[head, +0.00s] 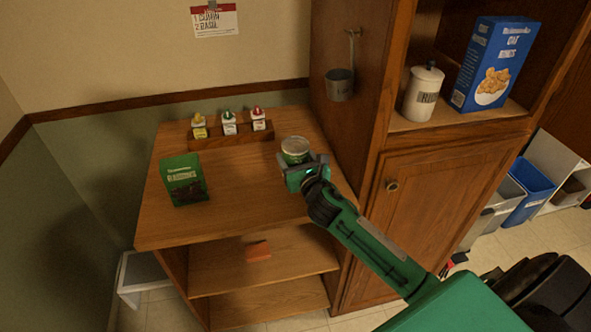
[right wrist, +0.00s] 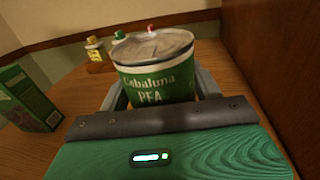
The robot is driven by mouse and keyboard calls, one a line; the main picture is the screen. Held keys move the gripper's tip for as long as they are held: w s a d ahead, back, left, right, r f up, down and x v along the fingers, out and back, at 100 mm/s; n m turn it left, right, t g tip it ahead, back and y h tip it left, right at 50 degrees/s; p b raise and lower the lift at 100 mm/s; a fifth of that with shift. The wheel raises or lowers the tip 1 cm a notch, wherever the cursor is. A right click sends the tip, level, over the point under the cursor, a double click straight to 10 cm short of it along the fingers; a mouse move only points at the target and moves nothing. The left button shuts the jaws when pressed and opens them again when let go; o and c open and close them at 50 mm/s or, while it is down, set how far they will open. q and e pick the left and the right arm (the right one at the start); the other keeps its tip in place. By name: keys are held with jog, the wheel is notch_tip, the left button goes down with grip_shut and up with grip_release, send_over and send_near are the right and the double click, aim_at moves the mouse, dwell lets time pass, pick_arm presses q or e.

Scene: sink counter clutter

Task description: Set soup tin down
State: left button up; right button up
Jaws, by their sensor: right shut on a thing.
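The soup tin (head: 295,147) is a green can with a pale lid, at the right part of the wooden counter top near the cabinet side. In the right wrist view the tin (right wrist: 155,75) reads "Cabaluna PEA" and stands about upright between the fingers. My right gripper (head: 301,165) is shut on the tin; it also shows in the right wrist view (right wrist: 158,100). The tin's base is hidden by the gripper, so I cannot tell whether it touches the counter. My left gripper is not in view.
A wooden rack (head: 231,137) with several small capped bottles stands behind the tin. A green packet (head: 183,179) stands at the counter's left. The tall wooden cabinet (head: 342,120) closes off the right side, with a metal cup (head: 340,85) hanging on it. The counter's middle is clear.

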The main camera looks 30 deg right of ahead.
jog(key=shift+f, duration=2.05)
jog(key=shift+f, duration=0.1)
jog(key=o, duration=1)
jog(key=shift+f+b, duration=0.2)
jog(key=shift+b, duration=0.1)
jog(key=o, duration=0.4)
jog(key=shift+r, duration=0.1)
jog(key=shift+o, duration=0.2)
jog(key=shift+r, duration=0.1)
jog(key=shift+s, duration=0.15)
jog(key=s, duration=0.4)
jog(key=s+a+b, duration=0.1)
jog(key=s, duration=0.6)
jog(key=shift+s+a+b, duration=0.25)
jog(key=shift+s+b, duration=0.1)
jog(key=shift+b, duration=0.05)
